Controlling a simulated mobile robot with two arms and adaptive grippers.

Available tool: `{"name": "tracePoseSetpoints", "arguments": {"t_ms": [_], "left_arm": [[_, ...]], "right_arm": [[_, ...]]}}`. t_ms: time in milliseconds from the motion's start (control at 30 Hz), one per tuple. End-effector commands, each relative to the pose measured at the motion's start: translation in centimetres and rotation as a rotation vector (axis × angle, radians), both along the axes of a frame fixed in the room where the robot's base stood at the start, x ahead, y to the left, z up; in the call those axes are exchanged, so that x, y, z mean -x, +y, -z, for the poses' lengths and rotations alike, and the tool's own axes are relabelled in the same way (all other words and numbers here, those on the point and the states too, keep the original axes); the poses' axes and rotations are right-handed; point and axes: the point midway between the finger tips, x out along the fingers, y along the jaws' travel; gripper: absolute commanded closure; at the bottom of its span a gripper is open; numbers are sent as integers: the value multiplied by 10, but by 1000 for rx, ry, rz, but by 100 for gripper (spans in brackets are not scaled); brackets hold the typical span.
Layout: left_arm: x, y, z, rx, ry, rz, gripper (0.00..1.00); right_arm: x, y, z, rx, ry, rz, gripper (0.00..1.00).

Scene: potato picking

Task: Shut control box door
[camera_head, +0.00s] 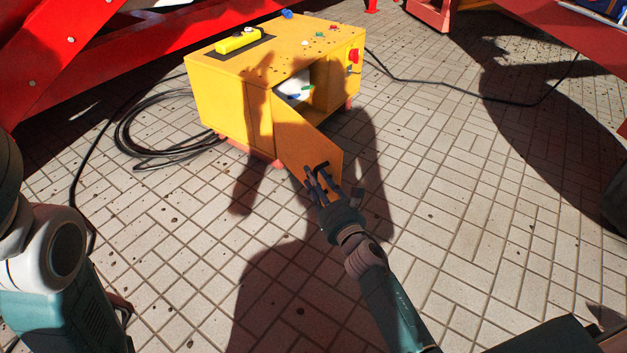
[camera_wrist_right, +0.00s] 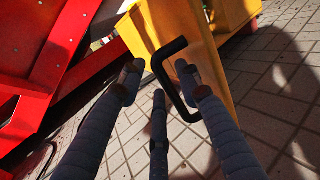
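The yellow control box (camera_head: 228,108) stands on the paved floor in the head view. Its door (camera_head: 302,138) hangs open, swung out toward me, and part of the inside shows. My right gripper (camera_head: 321,175) is at the door's free edge. In the right wrist view, a black bar handle (camera_wrist_right: 169,92) sits on the yellow door (camera_wrist_right: 203,45). The fingers of my right gripper (camera_wrist_right: 158,76) are spread apart, with the handle between them; I cannot tell whether they touch it. My left arm shows at the left of the head view, but its gripper does not.
A red metal frame (camera_head: 100,60) runs behind and left of the box. Black cables (camera_head: 130,135) lie coiled on the floor to its left, and another cable (camera_head: 450,95) runs right. A yellow remote (camera_head: 238,41) lies on the box top. The paving right of the door is clear.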

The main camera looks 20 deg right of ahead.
Motion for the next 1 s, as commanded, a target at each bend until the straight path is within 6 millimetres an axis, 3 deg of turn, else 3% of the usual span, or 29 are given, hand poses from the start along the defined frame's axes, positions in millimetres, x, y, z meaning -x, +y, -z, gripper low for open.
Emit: {"name": "tracePoseSetpoints", "arguments": {"t_ms": [133, 433, 600, 1000], "left_arm": [[4, 0, 0, 0, -12, -1, 100], [4, -1, -1, -2, -11, -1, 100], [4, -1, -1, -2, -11, -1, 100], [4, -1, 0, -2, -11, -1, 100]], "right_arm": [[-11, 1, 1, 0, 0, 0, 66], [-12, 1, 0, 0, 0, 0, 66], [-12, 1, 0, 0, 0, 0, 100], [-11, -6, 0, 4, 1, -10, 100]]}}
